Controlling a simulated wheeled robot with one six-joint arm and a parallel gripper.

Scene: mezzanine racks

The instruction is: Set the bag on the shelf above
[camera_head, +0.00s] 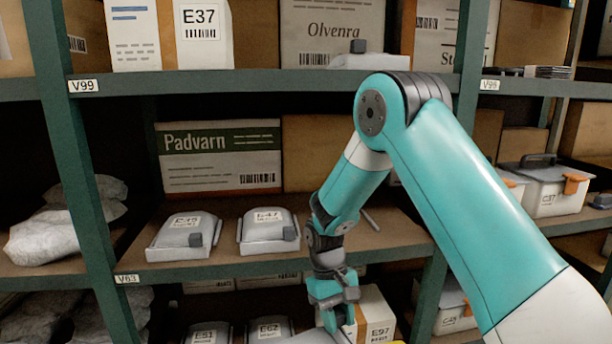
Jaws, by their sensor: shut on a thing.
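My gripper (333,318) points down in front of the rack, at the lower edge of the view, below the front edge of the middle shelf. It is shut on what seems to be the bag (312,337), a pale grey shape of which only a sliver shows; the rest is cut off by the picture's bottom edge. The middle shelf (130,254), labelled V63, is above my gripper. It carries two grey lidded cases (180,240) and (268,232) in front of a Padvarn carton (220,168). The upper shelf (250,83), labelled V99, is higher up.
A green upright (75,170) stands left, with grey wrapped bags (60,235) beyond it. A white box (378,312) and grey cases (207,333) sit on the lower level. Bare board shows right of the cases on the middle shelf (395,232), partly behind my arm.

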